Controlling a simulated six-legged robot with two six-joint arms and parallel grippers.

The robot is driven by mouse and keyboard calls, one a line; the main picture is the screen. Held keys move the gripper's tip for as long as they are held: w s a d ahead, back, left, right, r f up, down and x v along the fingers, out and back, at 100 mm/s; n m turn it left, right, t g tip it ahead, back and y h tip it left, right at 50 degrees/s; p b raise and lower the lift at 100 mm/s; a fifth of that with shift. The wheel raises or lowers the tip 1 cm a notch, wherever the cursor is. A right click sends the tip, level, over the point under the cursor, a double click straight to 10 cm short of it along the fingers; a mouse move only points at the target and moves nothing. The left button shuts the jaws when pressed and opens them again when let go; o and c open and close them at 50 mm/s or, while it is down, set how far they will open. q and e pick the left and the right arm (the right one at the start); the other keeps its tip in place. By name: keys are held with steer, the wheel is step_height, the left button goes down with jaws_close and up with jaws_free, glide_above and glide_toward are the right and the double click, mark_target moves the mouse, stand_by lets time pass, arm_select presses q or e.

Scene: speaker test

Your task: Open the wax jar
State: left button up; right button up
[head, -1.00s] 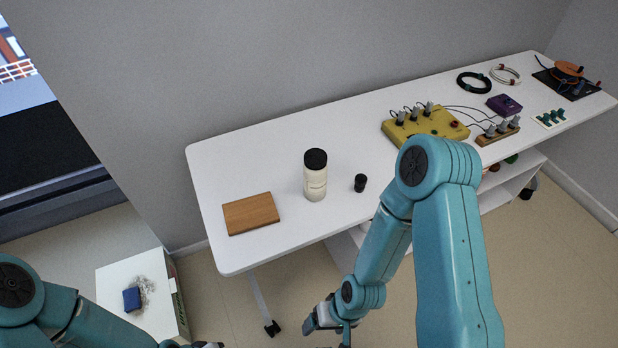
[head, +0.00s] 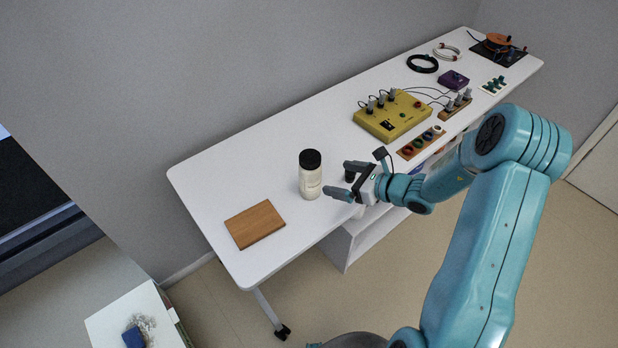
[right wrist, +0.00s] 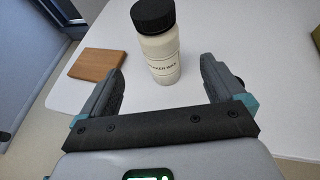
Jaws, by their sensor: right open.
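The wax jar (head: 310,178) is a cream cylinder with a black lid (head: 310,159), standing upright on the white table (head: 250,160). The lid is on the jar. In the right wrist view the jar (right wrist: 160,58) stands beyond and between my open fingers, with dark lettering that reads like "wax". My right gripper (head: 347,180) is open and empty just right of the jar, its fingers pointing at it and apart from it. It also shows in the right wrist view (right wrist: 160,90). My left gripper is not in view.
A wooden block (head: 255,224) lies left of the jar. A yellow box with knobs (head: 392,117) and a strip with colored rings (head: 420,142) are farther right. The table's front edge is near.

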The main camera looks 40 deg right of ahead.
mark_target(320, 174)
steer(key=x, duration=0.5)
steer(key=shift+w+a+f+p, duration=0.2)
steer(key=shift+w+p, duration=0.15)
steer(key=shift+w, duration=0.15)
steer(key=p+x, duration=0.1)
steer(key=x, duration=0.4)
steer(key=shift+d, duration=0.1)
steer(key=shift+r, duration=0.1)
steer(key=c, duration=1.7)
steer(key=shift+c, duration=0.2)
steer(key=shift+r, duration=0.15)
